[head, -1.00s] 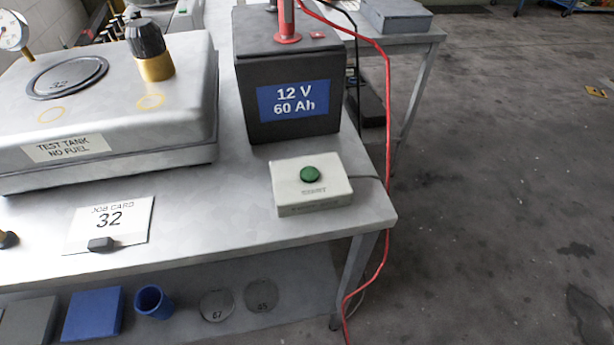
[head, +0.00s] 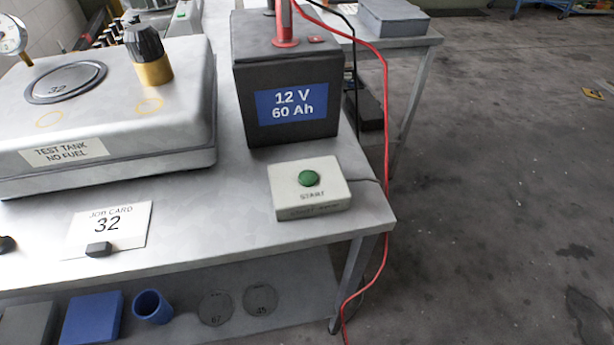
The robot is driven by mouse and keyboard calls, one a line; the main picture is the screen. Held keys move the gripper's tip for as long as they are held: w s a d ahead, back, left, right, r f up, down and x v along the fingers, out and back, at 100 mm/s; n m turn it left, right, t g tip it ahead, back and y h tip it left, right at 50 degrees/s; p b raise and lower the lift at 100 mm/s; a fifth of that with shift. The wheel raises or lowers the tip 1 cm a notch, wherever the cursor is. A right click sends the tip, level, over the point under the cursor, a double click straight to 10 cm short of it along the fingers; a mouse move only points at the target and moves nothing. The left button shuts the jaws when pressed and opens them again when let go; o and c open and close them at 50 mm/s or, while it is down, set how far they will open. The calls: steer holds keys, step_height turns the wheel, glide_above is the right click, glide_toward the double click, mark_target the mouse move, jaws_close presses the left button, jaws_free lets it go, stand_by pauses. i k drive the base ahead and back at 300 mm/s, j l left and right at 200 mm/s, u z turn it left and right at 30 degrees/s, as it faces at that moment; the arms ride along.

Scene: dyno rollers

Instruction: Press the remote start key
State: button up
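The remote start key is a round green button (head: 309,178) on top of a cream-white box (head: 290,207) with START printed in front of the button. The box sits on the grey bench top near its right front corner, just in front of the black battery. A dark cable leaves the box on its right side. The button is fully in sight and nothing touches it. My gripper is not in the head view.
The black battery (head: 285,80) marked 12 V 60 Ah stands behind the box, with a red clamp (head: 284,30) on top. A red cable (head: 387,150) hangs past the bench's right edge. The test tank (head: 120,115) and job card (head: 110,232) are left.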

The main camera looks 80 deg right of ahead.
mark_target(308, 178)
steer(key=z, duration=1.05)
steer(key=k+j+z, duration=0.1)
steer(key=z, duration=0.35)
steer(key=k+j+z, duration=0.15)
steer(key=z, duration=0.35)
steer(key=k+z, duration=0.1)
steer(key=z, duration=0.35)
steer(key=i, duration=0.4)
